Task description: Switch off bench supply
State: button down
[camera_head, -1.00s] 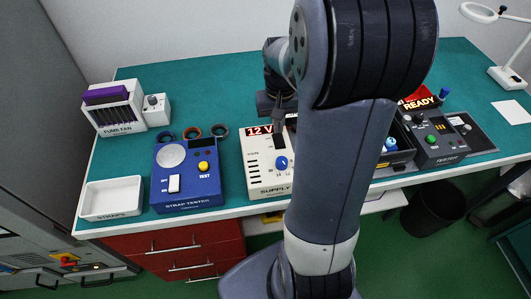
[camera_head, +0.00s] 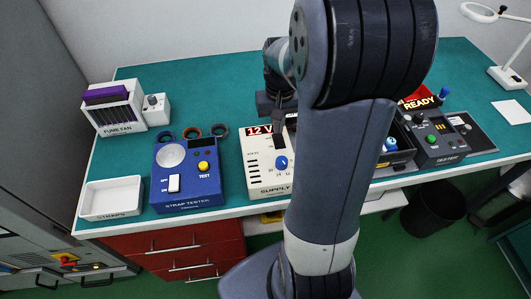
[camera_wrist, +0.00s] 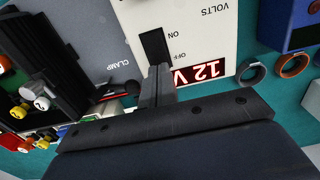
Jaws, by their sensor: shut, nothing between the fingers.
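The bench supply (camera_head: 256,172) is a white box marked SUPPLY on the bench, with a blue knob (camera_head: 281,162) and a red display (camera_head: 260,130) reading 12 V. Its black rocker switch (camera_wrist: 154,45) shows in the wrist view between the words ON and OFF; OFF is on the side nearer the display. My gripper (camera_wrist: 160,72) is shut and empty. Its fingertips are at the OFF end of the switch and overlap that end in the picture; I cannot tell whether they touch it. In the head view my gripper (camera_head: 280,124) is over the supply's back part.
The blue strap tester (camera_head: 188,185) stands left of the supply, with several rings behind it. A white strap tray (camera_head: 112,212) and the fume fan (camera_head: 120,118) are farther left. A dark open box (camera_wrist: 50,65) and a dark tester (camera_head: 438,145) are to the supply's right.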

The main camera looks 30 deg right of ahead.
jog(key=shift+f+b, duration=0.6)
jog(key=shift+f, duration=0.3)
jog(key=shift+r, duration=0.15)
notch_tip(320, 180, up, 7)
jog(key=p, duration=0.6)
dwell(0.4)
jog(key=shift+f, duration=0.2)
notch_tip(320, 180, down, 7)
jog(key=b, duration=0.6)
jog(key=shift+r, duration=0.2)
jog(key=shift+r, duration=0.15)
